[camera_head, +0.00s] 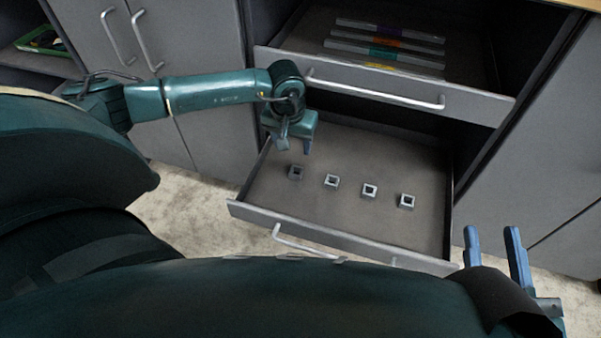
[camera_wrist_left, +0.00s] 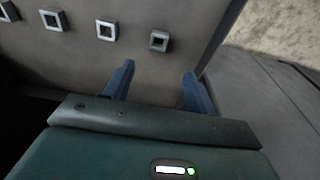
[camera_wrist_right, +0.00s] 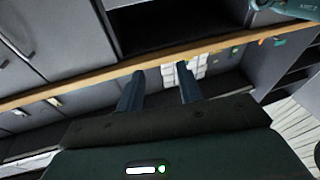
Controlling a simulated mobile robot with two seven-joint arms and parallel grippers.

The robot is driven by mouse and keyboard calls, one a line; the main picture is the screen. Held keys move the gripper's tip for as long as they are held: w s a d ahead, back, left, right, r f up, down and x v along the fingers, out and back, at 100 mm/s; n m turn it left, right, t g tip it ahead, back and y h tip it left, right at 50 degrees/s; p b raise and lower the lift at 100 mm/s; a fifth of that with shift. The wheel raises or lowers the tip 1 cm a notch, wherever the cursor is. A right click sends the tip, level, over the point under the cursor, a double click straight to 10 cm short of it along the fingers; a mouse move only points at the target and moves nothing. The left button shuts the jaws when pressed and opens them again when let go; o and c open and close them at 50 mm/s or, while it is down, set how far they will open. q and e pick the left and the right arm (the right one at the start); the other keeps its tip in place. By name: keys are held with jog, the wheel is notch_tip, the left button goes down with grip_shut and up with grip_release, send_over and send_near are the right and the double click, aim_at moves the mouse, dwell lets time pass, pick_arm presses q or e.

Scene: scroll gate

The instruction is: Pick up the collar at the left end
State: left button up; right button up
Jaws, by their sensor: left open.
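A row of several small square collars with square holes lies on the floor of the open lower drawer (camera_head: 262,190). The collar at the left end (camera_head: 296,172) is darker grey than the lighter ones beside it. In the left wrist view this dark collar (camera_wrist_left: 159,41) lies ahead of the fingers, between their lines and apart from them. My left gripper (camera_head: 295,147) is open and empty, over the drawer just behind the left-end collar. My right gripper (camera_head: 494,245) is open and empty, to the right of the drawer's front corner.
The upper drawer (camera_head: 385,92) is partly open above the lower one and holds several flat bars with coloured labels (camera_head: 385,45). The lighter collars (camera_head: 331,181) (camera_head: 369,190) (camera_head: 407,201) stand spaced apart. The drawer's left wall is close to my left gripper.

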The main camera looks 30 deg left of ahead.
pick_arm(q)
jog(key=f+b, duration=0.1)
jog(key=f, duration=0.4)
jog(key=shift+w+f+b, duration=0.2)
jog(key=shift+b, duration=0.2)
jog(key=shift+w+f+b, duration=0.15)
jog(key=shift+f+b, duration=0.2)
jog(key=shift+f, duration=0.55)
jog(key=f, duration=0.1)
jog(key=f+b, duration=0.2)
jog(key=shift+w+f, duration=0.3)
jog(key=shift+f, duration=0.4)
pick_arm(e)
jog(key=r+n+t+y, duration=0.1)
jog(key=r+y, duration=0.1)
jog(key=w+r+n+y, duration=0.1)
jog(key=r+n, duration=0.1)
jog(key=shift+d+r+t+y, duration=0.1)
jog(key=shift+r+t+y, duration=0.1)
jog(key=shift+t+y, duration=0.2)
pick_arm(q)
jog(key=shift+c, duration=0.5)
